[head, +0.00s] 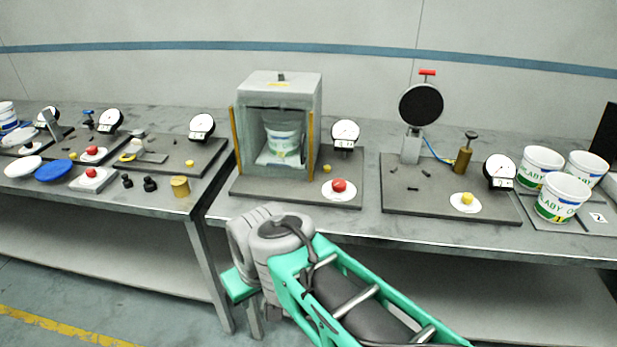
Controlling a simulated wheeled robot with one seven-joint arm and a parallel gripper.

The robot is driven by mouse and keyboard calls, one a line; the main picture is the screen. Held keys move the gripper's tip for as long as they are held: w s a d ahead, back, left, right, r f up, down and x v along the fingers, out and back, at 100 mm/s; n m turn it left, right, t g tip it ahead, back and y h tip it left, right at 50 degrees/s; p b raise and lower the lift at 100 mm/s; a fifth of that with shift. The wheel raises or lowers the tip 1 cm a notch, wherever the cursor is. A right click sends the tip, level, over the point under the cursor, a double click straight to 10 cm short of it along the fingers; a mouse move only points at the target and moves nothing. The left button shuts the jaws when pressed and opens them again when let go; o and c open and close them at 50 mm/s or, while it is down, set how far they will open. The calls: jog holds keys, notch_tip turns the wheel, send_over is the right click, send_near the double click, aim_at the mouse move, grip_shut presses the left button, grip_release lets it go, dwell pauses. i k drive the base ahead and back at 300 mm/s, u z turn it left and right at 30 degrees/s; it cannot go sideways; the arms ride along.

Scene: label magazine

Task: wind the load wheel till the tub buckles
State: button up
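A white tub with green and blue print (283,140) stands upright inside a grey open-fronted box (246,95) on the bench, between two yellow side strips. Its wall looks straight, with no buckle that I can make out. I cannot pick out a load wheel for certain on this box. A round white dial (345,133) stands to the right of the box. My green and grey arm crosses the lower middle of the view, in front of the bench.
A plate to the right holds a black disc (421,104) on a stand, a brass cylinder (463,160) and a dial (499,171). A red button (338,185) sits before the box. Several tubs (562,198) stand far right. The left bench (100,200) carries more gauges and lids.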

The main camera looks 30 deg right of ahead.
aim_at(338, 185)
jog(key=u, duration=0.2)
jog(key=i, duration=1.15)
jog(key=z, duration=0.65)
